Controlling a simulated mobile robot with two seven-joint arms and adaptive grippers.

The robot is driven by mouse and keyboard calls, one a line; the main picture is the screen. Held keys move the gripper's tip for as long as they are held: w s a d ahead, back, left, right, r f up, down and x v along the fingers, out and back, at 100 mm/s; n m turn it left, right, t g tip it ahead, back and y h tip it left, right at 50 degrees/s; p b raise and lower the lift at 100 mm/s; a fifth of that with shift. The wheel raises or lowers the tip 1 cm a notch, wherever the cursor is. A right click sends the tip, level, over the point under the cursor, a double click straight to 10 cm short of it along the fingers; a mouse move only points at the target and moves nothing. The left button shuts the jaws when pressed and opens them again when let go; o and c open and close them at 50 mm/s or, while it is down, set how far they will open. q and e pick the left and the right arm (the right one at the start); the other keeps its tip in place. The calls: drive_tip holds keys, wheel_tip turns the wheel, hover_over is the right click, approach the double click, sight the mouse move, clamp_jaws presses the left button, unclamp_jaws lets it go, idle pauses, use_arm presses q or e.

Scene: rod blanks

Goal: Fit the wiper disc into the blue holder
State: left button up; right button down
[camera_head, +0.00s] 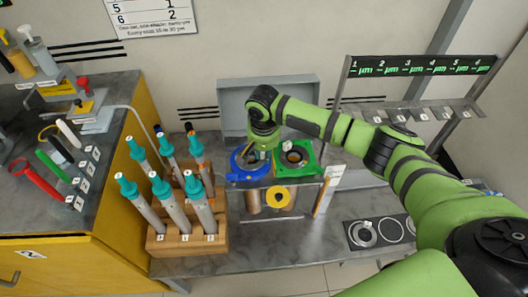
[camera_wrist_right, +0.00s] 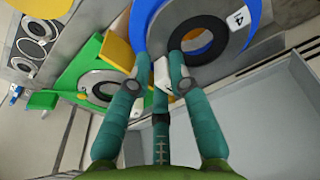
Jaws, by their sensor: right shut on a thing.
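The blue holder (camera_head: 238,175) sits on the rack at the middle, with a dark ring around its opening. In the right wrist view the holder (camera_wrist_right: 155,12) fills the top, and a dark ring (camera_wrist_right: 205,54), which I take to be the wiper disc, lies against it at the fingertips. My right gripper (camera_head: 262,150) is over the holder's right side. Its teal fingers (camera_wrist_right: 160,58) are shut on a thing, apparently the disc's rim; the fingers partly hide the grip. I cannot tell whether the disc is fully seated. My left gripper is out of view.
A green holder (camera_head: 311,168) stands close at the right of the blue one. A wooden block (camera_head: 180,242) with several teal-capped rods stands at the left. A grey bin (camera_head: 232,98) is behind.

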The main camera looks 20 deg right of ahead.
drive_tip(key=shift+f, duration=0.1)
drive_tip(key=shift+f, duration=0.5)
drive_tip(key=c, duration=1.4)
unclamp_jaws()
drive_tip(key=shift+s, duration=0.1)
drive_tip(key=shift+r, duration=0.45)
drive_tip(key=r, duration=0.8)
drive_tip(key=s+r, duration=0.1)
drive_tip(key=r, duration=0.3)
drive_tip(key=shift+a+r, duration=0.15)
drive_tip(key=shift+a, duration=0.15)
